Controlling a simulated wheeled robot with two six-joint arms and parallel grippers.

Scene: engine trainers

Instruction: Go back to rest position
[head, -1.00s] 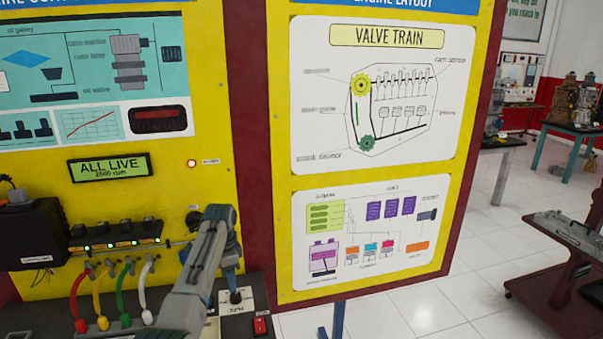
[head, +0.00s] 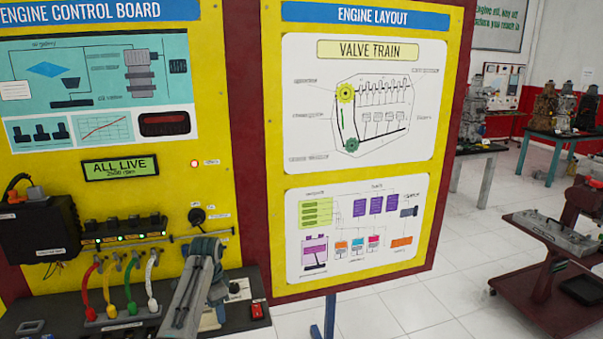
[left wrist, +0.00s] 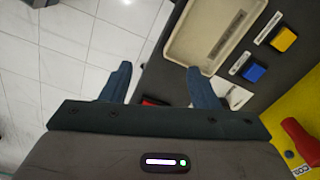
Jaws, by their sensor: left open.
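My left gripper (left wrist: 158,82) is open and empty in the left wrist view. Its two blue-grey fingers stand wide apart over the edge of the dark bench shelf (left wrist: 155,60), with pale floor tiles on one side. In the head view my left arm reaches up in front of the shelf (head: 110,328), and the gripper (head: 215,290) is near the shelf's right end, mostly hidden by the arm. My right gripper is not in either view.
The engine control board (head: 205,120) stands behind the shelf. Red, yellow, green and white leads (head: 128,285) rise left of my arm. A beige tray (left wrist: 185,45), a yellow button (left wrist: 284,39) and a blue button (left wrist: 254,73) lie near the gripper. Open tiled floor (head: 440,290) is at right.

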